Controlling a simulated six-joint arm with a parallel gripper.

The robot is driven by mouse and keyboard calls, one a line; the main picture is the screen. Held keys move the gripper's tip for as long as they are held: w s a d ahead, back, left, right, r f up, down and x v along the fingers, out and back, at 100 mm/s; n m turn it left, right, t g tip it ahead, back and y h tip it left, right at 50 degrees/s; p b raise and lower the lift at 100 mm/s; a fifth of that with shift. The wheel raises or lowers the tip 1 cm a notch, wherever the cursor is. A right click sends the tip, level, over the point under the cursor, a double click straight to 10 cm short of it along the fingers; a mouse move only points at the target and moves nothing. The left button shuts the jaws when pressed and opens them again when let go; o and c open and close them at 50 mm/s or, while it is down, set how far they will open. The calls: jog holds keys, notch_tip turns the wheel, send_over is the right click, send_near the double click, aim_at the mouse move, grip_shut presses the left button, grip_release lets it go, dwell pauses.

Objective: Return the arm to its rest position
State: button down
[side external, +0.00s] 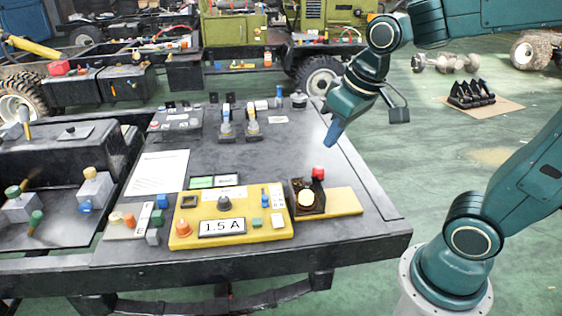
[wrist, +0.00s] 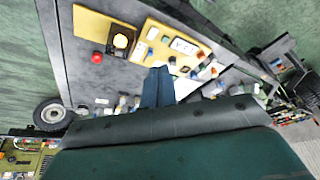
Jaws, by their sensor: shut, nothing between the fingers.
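My gripper (side external: 332,133) is shut and empty, its blue fingers pointing down above the right part of the dark workbench (side external: 330,220). It also shows in the wrist view (wrist: 158,72), with the fingers together and nothing between them. It is apart from the bench top. My arm reaches in from the right, and its base stands just right of the bench's front corner.
A yellow panel (side external: 180,238) with a "1.5 A" display and a dark box with a red knob (side external: 318,173) lie below and left of my gripper. A white sheet (side external: 158,172) lies further left. Vehicle chassis stand behind. The green floor right of the bench is mostly clear.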

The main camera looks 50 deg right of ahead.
jog(key=s+a+r+t, duration=0.1)
jog(key=s, duration=0.8)
jog(key=shift+s+r+n, duration=0.15)
jog(key=shift+s+n, duration=0.05)
jog(key=shift+n, duration=0.2)
